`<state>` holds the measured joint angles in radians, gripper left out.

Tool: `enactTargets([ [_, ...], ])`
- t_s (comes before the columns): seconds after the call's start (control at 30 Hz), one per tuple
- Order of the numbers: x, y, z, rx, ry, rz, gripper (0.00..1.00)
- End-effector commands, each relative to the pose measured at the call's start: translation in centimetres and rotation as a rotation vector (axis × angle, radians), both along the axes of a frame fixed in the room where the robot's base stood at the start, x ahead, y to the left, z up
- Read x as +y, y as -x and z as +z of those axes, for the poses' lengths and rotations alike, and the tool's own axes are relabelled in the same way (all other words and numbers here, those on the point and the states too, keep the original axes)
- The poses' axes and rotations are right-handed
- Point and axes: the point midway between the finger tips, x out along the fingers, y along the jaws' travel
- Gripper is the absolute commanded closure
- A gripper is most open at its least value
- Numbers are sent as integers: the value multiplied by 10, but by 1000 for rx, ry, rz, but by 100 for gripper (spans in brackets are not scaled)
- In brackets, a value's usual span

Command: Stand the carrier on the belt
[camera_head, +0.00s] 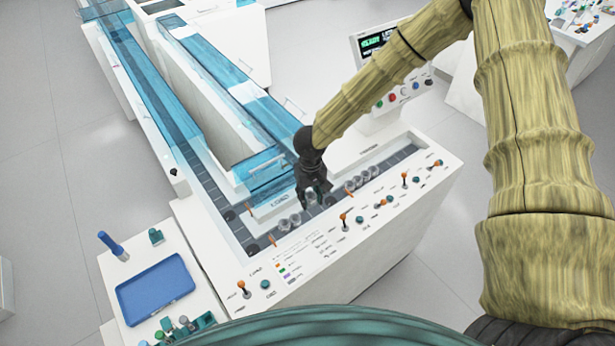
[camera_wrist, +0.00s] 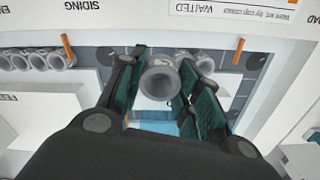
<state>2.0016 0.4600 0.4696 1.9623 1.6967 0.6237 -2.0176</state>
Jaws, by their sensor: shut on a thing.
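My gripper (camera_head: 312,197) points down over the front lane of the track. In the wrist view its two dark green fingers (camera_wrist: 160,92) are closed on the sides of a grey, round, cup-like carrier (camera_wrist: 160,78). The carrier's open mouth faces the wrist camera, and it looks roughly upright. The dark segmented belt (camera_head: 214,195) runs in a channel around the white console, and the held carrier is over its front stretch. Whether its base touches the belt is hidden.
Other grey carriers stand on the belt left (camera_head: 289,222) and right (camera_head: 365,175) of my gripper; one (camera_wrist: 205,64) is close beside a finger. Orange gate pins (camera_wrist: 68,50) rise along the lane. Blue clear covers (camera_head: 215,75) roof the rear lanes. A blue tray (camera_head: 155,290) lies front left.

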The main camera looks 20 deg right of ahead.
Motion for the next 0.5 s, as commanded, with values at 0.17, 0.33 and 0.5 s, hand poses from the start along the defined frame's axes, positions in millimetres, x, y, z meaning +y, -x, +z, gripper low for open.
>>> enactTargets([
  [0.17,-3,-17,10,-1,3,38,80],
  [0.33,-5,-25,9,-4,3,57,80],
  [0.5,-6,-27,5,-5,3,63,80],
])
